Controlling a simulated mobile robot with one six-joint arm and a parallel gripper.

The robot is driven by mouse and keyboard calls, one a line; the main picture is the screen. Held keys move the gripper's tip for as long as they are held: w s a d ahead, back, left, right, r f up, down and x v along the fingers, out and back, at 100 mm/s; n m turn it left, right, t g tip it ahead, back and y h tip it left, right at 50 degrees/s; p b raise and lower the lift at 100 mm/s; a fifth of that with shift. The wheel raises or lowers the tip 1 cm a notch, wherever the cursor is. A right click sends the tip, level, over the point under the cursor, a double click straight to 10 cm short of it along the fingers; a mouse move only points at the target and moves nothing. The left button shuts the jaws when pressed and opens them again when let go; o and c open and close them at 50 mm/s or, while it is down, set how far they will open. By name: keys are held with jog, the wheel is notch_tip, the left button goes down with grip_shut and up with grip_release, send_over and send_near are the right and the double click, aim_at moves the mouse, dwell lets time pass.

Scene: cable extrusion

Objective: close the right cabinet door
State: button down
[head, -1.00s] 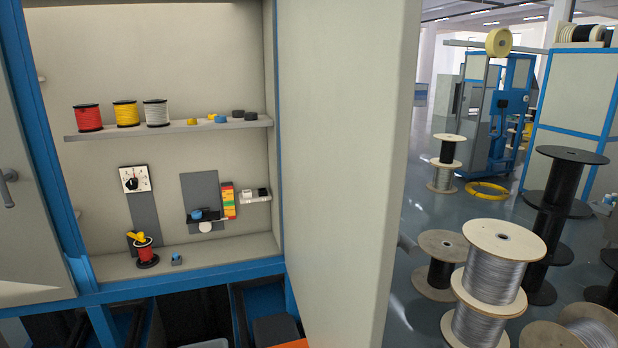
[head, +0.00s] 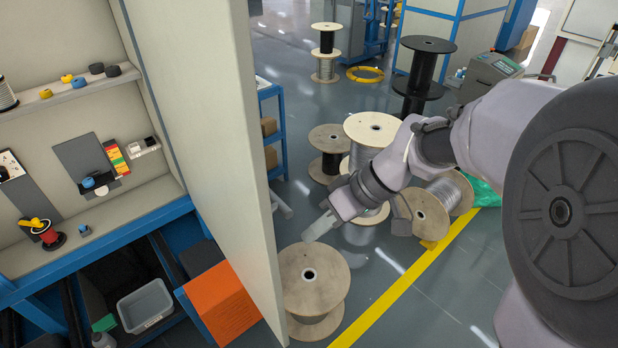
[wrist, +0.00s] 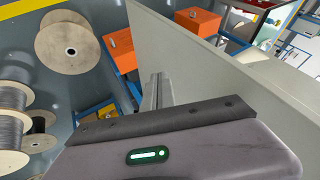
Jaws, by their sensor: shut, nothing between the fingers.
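The right cabinet door (head: 215,130) is a tall pale panel standing wide open, swung out from the cabinet's right side. In the wrist view the door (wrist: 225,70) runs diagonally from top centre to the right edge. My gripper (head: 316,230) is to the right of the door, on its outer side, with its fingers pointing down and left towards it. A gap shows between them in the head view. In the wrist view the slim grey fingers (wrist: 157,88) are together and hold nothing. The door handle is not visible.
The cabinet's shelf (head: 70,92) holds small spools and tape rolls. An orange box (head: 222,300) and a grey bin (head: 145,305) sit below. A wooden reel (head: 312,280) stands right of the door, with several more behind. Clear floor lies along the yellow line (head: 415,275).

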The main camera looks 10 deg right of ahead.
jog(key=s+a+f+b, duration=0.1)
jog(key=a+f, duration=0.3)
jog(key=a, duration=0.2)
jog(key=shift+s+a+f, duration=0.2)
jog(key=shift+a+f, duration=0.1)
jog(key=shift+a, duration=0.1)
jog(key=shift+s+b, duration=0.1)
jog(key=shift+b, duration=0.2)
